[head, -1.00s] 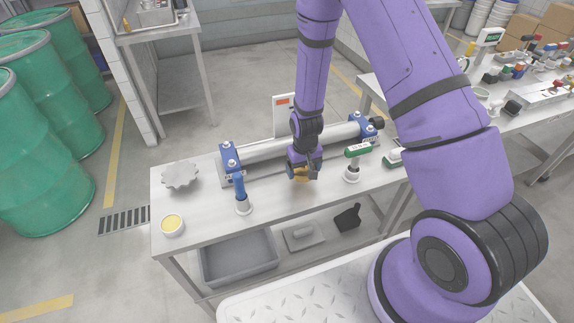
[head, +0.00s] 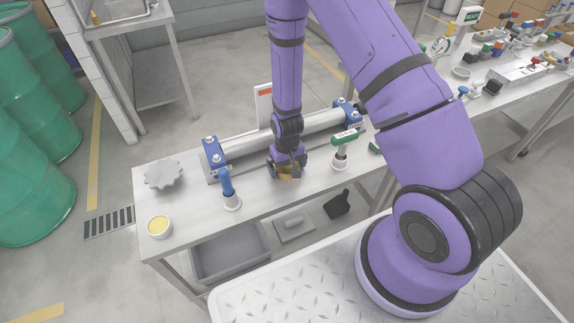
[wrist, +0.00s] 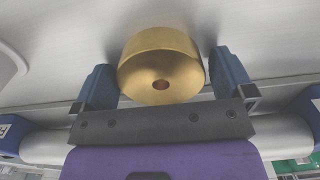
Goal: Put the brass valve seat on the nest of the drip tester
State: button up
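The brass valve seat (wrist: 160,66) is a thick gold ring with a small central hole. In the head view the brass valve seat (head: 288,173) shows partly under my gripper (head: 287,170), low over the bench. I cannot tell whether it touches the surface below. I cannot clearly pick out the drip tester's nest; my gripper and arm cover part of the bench.
A steel roller (head: 255,140) in blue end blocks lies behind my gripper. A blue-handled post (head: 229,190) stands left and a green-topped post (head: 342,150) right. A scalloped grey disc (head: 163,175) and a yellow-filled cup (head: 159,226) are at the left end.

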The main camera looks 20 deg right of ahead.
jog(key=shift+r, duration=0.1)
notch_tip(320, 180, up, 12)
jog(key=shift+r, duration=0.15)
dwell(0.6)
